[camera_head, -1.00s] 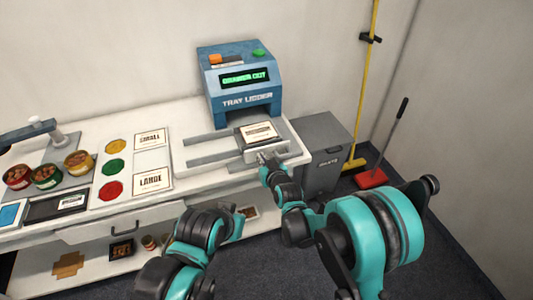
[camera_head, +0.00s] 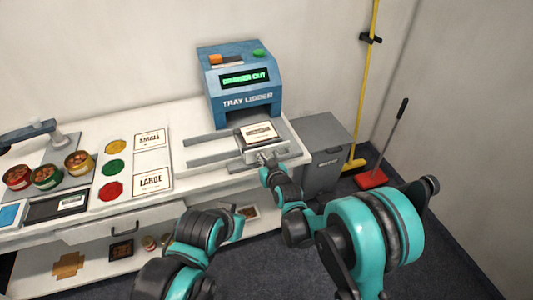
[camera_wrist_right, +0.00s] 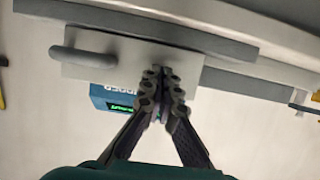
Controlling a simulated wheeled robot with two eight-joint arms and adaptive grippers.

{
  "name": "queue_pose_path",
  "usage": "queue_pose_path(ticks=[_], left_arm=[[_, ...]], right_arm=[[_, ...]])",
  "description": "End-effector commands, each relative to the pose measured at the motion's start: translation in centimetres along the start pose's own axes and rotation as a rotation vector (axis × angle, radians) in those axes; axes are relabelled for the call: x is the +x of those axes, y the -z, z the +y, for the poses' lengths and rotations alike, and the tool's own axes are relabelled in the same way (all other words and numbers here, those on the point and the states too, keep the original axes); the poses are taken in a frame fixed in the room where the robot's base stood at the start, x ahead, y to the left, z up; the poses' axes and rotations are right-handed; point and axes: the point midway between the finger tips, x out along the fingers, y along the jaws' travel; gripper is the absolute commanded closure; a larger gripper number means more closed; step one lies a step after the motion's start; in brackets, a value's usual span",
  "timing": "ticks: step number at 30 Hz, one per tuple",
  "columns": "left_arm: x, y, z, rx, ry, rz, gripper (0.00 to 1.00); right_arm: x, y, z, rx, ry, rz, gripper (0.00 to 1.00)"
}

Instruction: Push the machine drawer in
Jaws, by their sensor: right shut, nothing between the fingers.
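The blue tray lidder machine (camera_head: 240,88) stands at the back of the counter; its green display reads "DRAWER OUT". Its grey drawer (camera_head: 221,158) is out toward the front, carrying a dark tray with a pale labelled top (camera_head: 258,133). My right gripper (camera_head: 263,159) is shut and empty at the drawer's front. In the right wrist view, the closed fingertips (camera_wrist_right: 160,74) are at the light front plate (camera_wrist_right: 125,62), beside its rounded grey handle (camera_wrist_right: 92,58); exact contact is hard to tell. My left arm shows low in the head view, but its gripper cannot be made out.
A grey bin (camera_head: 322,150) stands right of the counter. Tins of chestnuts (camera_head: 47,177), coloured discs and cards marked small and large (camera_head: 153,180) lie to the left. A yellow pole (camera_head: 366,80) and a red dustpan (camera_head: 371,179) are at the right wall.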

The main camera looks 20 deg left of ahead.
Motion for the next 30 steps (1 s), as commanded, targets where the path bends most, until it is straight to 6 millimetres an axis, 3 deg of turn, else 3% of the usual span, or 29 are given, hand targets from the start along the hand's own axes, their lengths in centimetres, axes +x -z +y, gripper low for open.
queue_pose_path(ticks=[30], left_arm=[[0.1, -0.1, 0.0, 0.0, 0.0, 0.0, 1.0]], right_arm=[[2.9, 1.1, 0.0, 0.0, 0.0, 0.0, 1.0]])
